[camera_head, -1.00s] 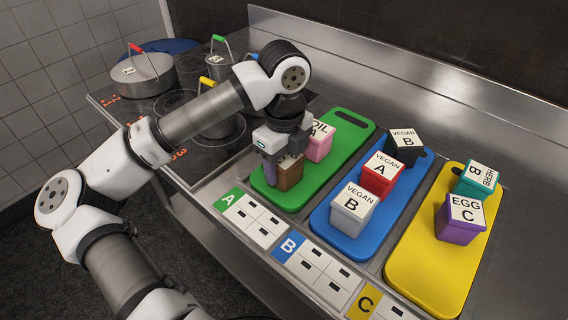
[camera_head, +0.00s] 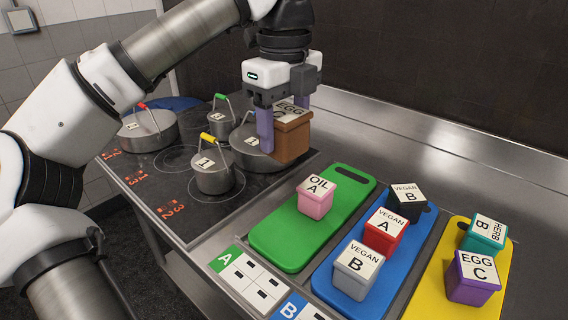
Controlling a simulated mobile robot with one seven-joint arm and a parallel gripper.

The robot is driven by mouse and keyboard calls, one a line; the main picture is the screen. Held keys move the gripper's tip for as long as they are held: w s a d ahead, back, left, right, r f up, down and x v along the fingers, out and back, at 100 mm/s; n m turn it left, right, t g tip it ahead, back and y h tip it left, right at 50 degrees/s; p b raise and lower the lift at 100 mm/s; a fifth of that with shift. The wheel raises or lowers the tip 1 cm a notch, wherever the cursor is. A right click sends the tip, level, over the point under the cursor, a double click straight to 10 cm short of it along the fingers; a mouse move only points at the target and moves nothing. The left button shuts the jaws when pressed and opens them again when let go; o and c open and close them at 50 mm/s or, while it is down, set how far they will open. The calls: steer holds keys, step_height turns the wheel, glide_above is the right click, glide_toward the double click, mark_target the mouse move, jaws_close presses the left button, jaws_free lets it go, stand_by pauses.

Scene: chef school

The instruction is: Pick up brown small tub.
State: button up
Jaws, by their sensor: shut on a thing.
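The brown small tub (camera_head: 291,141) has a white lid label that reads EGG, with the rest of the label partly hidden by my gripper. My gripper (camera_head: 285,122) is shut on the tub, with its purple fingers at the tub's sides. The tub is held in the air, clear of the green board (camera_head: 268,246), and in the picture it shows in front of the stove's far right corner.
A pink tub (camera_head: 315,200) stands on the green board. Black (camera_head: 404,204), red (camera_head: 383,235) and grey (camera_head: 355,273) tubs stand on the blue board (camera_head: 325,268). Teal (camera_head: 482,240) and purple (camera_head: 470,280) tubs stand on the yellow board (camera_head: 430,284). Pots, one with a yellow handle (camera_head: 213,166), stand on the stove.

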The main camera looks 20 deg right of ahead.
mark_target(284, 111)
step_height(284, 111, up, 6)
steer(key=shift+r+p, duration=0.15)
steer(key=shift+p, duration=0.65)
steer(key=shift+r+p, duration=0.65)
